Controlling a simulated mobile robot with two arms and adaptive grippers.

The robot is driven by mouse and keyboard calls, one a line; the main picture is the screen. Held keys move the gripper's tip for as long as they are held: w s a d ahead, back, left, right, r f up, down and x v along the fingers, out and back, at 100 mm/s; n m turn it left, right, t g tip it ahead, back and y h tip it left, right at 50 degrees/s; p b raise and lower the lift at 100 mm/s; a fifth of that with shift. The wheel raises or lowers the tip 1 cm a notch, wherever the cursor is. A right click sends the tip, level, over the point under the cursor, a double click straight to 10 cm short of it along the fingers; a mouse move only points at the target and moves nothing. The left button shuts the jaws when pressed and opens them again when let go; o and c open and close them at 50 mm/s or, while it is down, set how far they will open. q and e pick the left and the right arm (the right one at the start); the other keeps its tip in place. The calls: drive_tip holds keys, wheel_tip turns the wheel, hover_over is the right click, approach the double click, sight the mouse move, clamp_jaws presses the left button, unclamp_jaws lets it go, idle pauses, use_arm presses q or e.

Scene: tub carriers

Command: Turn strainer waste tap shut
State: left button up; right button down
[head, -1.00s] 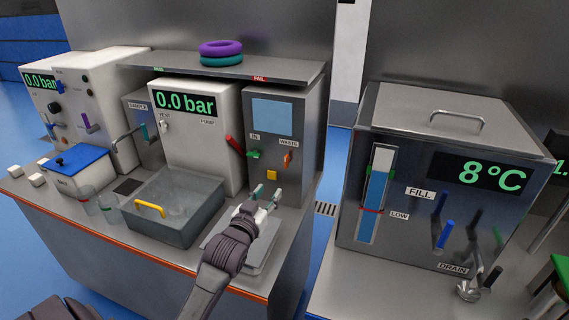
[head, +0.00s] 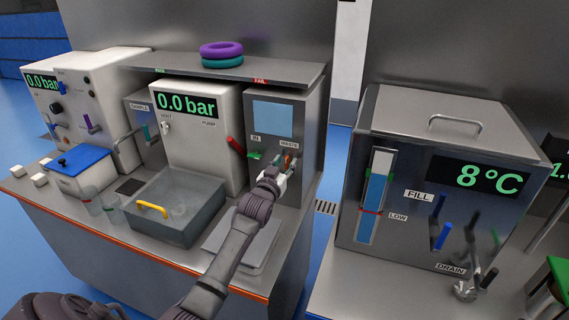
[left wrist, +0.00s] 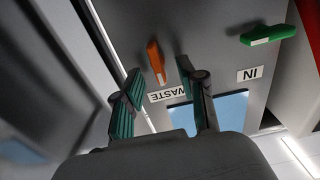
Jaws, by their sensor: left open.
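The strainer waste tap has an orange handle (head: 287,160) under the WASTE label (head: 289,147) on the grey strainer unit. It stands roughly upright in the head view. My left gripper (head: 282,167) is right in front of it, open. In the left wrist view the orange handle (left wrist: 156,62) shows between and just beyond the two open fingertips (left wrist: 160,75); I cannot tell whether either finger touches it. The green IN tap handle (head: 254,155) lies roughly level to the left, and also shows in the left wrist view (left wrist: 264,34). My right gripper is not in view.
A red lever (head: 236,146) sits left of the IN tap. A shelf (head: 285,70) with purple and teal rings (head: 221,50) overhangs the unit. A flat grey plate (head: 225,255) lies on the bench below my arm. A clear tub (head: 165,228) stands to its left.

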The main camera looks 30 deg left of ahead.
use_arm(q)
clamp_jaws()
idle(0.5)
drive_tip(key=m, duration=0.4)
drive_tip(key=shift+w+d+m, duration=0.1)
drive_tip(key=shift+d+m, duration=0.1)
drive_tip(key=shift+m, duration=0.2)
drive_tip(key=m, duration=0.4)
drive_tip(key=shift+d+f+m, duration=0.15)
drive_tip(key=shift+f+m, duration=0.05)
drive_tip(key=shift+m, duration=0.1)
drive_tip(key=shift+w+d+f+m+b, duration=0.1)
drive_tip(key=shift+f+m+b, duration=0.1)
drive_tip(key=shift+m, duration=1.95)
drive_tip(key=shift+d+f+m+b, duration=0.1)
drive_tip(key=shift+f+m, duration=0.1)
drive_tip(key=shift+m, duration=1.95)
